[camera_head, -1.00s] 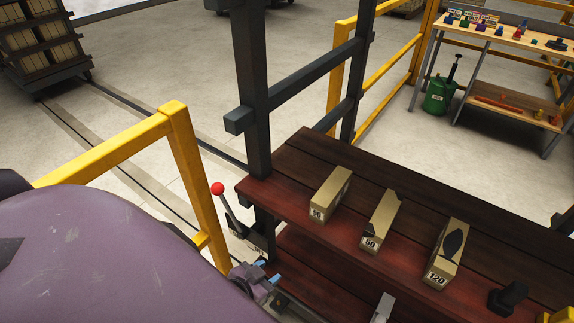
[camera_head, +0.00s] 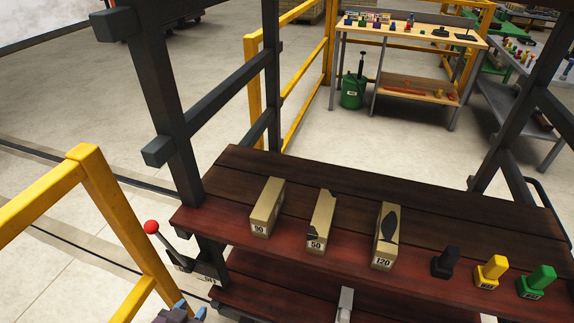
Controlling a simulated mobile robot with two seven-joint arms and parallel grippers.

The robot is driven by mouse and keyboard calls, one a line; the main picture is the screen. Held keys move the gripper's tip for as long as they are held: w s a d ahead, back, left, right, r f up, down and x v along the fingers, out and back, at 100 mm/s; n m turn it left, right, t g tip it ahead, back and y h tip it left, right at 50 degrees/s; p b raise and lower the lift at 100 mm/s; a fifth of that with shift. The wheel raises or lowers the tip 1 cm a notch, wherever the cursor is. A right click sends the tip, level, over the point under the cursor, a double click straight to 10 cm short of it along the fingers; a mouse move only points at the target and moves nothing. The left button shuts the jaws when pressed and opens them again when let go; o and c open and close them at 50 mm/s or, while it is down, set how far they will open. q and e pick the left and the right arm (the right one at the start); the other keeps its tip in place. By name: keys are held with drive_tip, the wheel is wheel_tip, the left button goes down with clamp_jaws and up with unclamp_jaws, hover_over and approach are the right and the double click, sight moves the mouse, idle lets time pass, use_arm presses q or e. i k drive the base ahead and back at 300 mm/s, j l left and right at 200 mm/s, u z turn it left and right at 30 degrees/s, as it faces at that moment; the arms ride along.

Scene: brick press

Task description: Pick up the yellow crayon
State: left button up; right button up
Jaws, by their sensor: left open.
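A stubby yellow piece with a small label, which seems to be the yellow crayon (camera_head: 490,271), stands near the front right edge of the dark red wooden shelf (camera_head: 330,268). It stands between a similar black piece (camera_head: 446,262) and a green one (camera_head: 537,282). My left gripper (camera_head: 190,310) shows only its blue fingertips at the bottom edge, left of the shelf's front. It is open, empty as far as I can see, and far from the yellow piece.
Three tan boxes marked with numbers, the leftmost (camera_head: 267,207) among them, stand on the shelf. A red-knobbed lever (camera_head: 152,227) is at its left end. Dark posts (camera_head: 160,110) and a yellow rail (camera_head: 110,210) rise nearby. A workbench (camera_head: 400,35) stands at the back.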

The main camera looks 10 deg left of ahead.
sight(486, 276)
drive_tip(key=z, duration=1.25)
